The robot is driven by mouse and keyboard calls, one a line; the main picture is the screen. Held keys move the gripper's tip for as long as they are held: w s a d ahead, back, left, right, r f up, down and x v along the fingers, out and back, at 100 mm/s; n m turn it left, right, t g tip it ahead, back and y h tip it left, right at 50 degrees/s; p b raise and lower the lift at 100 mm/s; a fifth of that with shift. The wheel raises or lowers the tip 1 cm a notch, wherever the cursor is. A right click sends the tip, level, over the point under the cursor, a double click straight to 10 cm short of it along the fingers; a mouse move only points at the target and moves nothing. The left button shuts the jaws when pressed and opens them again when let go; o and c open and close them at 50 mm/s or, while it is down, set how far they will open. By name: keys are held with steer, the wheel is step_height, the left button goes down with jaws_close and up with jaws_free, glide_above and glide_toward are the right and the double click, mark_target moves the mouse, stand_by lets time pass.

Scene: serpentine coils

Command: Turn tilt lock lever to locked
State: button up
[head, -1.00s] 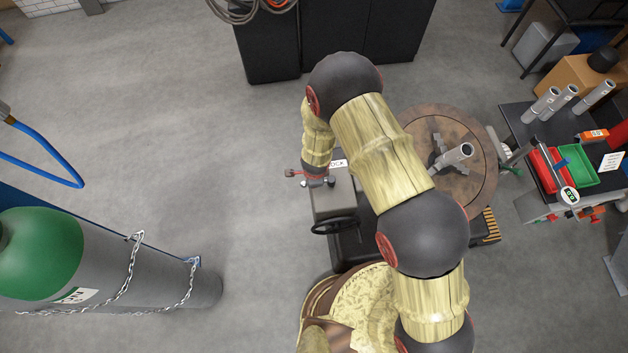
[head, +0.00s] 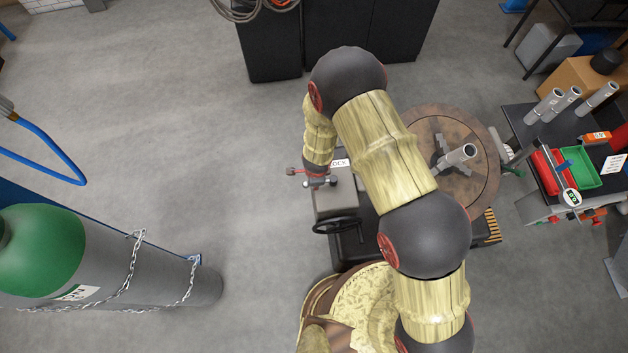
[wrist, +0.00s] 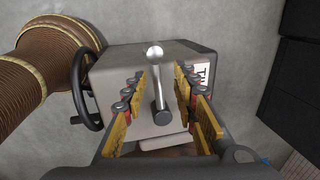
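The tilt lock lever (wrist: 158,85) is a grey bar with a shiny ball end, fixed by a round hub to the face of a grey box (wrist: 115,78). In the wrist view it points up, with its ball at the top. My gripper (wrist: 158,82) is open, with one yellow-padded finger on each side of the lever. A gap shows between the lever and each finger. In the head view my gripper (head: 318,181) is at the far left part of the box (head: 335,202), and my wrist hides part of the lever. A white label ending in "OCK" (head: 340,162) is partly hidden.
A black handwheel (head: 337,225) is on the box's near side. A round brown turntable (head: 470,190) with a grey pipe stands to the right. A cart with red and green bins (head: 582,168) is farther right. A chained gas cylinder (head: 150,270) stands left. Floor between is clear.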

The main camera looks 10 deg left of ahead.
step_height(320, 180, up, 6)
steer(key=s, duration=0.1)
steer(key=shift+s+d, duration=0.15)
steer(key=shift+d, duration=0.1)
steer(key=shift+r, duration=0.1)
